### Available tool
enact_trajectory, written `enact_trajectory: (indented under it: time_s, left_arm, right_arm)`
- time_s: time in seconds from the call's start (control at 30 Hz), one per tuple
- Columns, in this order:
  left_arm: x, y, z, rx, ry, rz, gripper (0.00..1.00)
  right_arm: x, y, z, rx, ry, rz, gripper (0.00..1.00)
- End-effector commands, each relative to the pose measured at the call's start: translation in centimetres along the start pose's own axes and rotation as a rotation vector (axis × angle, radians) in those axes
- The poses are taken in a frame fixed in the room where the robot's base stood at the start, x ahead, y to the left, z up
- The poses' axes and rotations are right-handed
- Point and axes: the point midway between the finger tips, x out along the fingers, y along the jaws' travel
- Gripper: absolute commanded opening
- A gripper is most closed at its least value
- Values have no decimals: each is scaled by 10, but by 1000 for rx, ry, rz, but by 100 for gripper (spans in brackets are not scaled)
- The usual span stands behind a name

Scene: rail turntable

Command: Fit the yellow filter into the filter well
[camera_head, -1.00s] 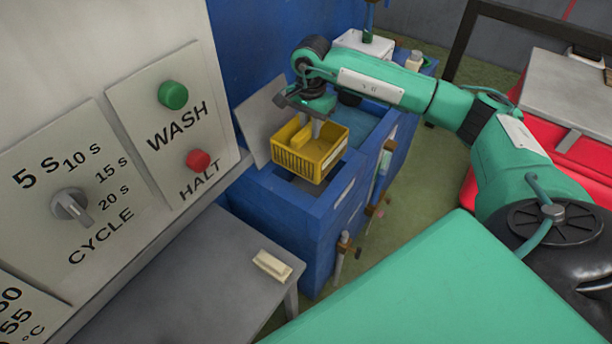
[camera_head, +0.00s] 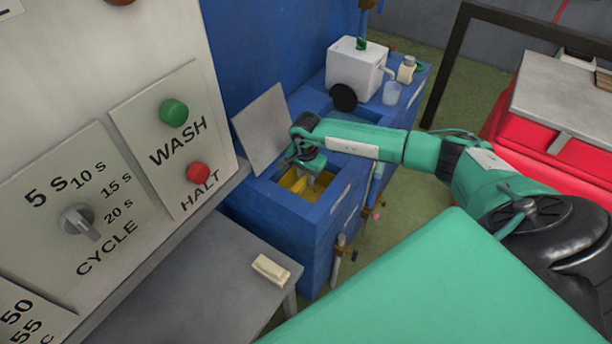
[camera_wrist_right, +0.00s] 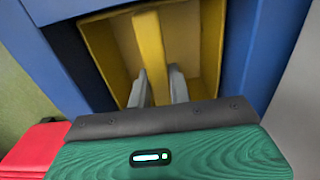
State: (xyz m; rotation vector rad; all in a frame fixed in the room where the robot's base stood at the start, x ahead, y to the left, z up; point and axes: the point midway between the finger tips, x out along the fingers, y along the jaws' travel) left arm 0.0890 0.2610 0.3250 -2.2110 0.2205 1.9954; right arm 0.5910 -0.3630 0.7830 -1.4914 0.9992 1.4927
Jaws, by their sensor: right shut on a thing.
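The yellow filter (camera_head: 296,184) is a box-shaped basket with a central bar. It sits down inside the filter well (camera_head: 322,206), a square opening in the top of the blue cabinet. My right gripper (camera_head: 311,176) reaches down into the opening from above. In the right wrist view, its two grey fingers (camera_wrist_right: 160,88) are shut on the central bar of the yellow filter (camera_wrist_right: 205,40), and blue walls stand close on both sides. I cannot tell whether the filter touches the bottom of the well. My left gripper is not in view.
A raised grey lid (camera_head: 262,128) stands behind the well, at its left. A white box (camera_head: 354,68) and a clear cup (camera_head: 391,93) stand farther back on the blue cabinet (camera_head: 290,235). A grey table (camera_head: 185,290) holds a cream block (camera_head: 270,268). A control panel fills the left.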

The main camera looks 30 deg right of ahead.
Motion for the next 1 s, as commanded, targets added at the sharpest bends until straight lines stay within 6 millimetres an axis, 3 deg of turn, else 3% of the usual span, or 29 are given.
enact_trajectory:
  time_s: [0.1, 0.37, 0.4, 0.5, 0.83, 1.0]
  left_arm:
    - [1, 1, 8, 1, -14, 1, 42]
    - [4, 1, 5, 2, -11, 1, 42]
    - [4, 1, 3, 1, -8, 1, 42]
    - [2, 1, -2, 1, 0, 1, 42]
    - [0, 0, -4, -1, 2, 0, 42]
    - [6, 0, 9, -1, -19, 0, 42]
  right_arm:
    - [1, -1, 0, -1, 0, -2, 0]
    - [4, -1, 0, -1, 0, -2, 0]
    - [4, 0, 0, -1, 0, -1, 22]
    - [3, 0, 0, -1, 0, -1, 41]
    - [1, 0, 0, -1, 0, -1, 42]
    - [-15, -1, -1, -2, 0, -5, 42]
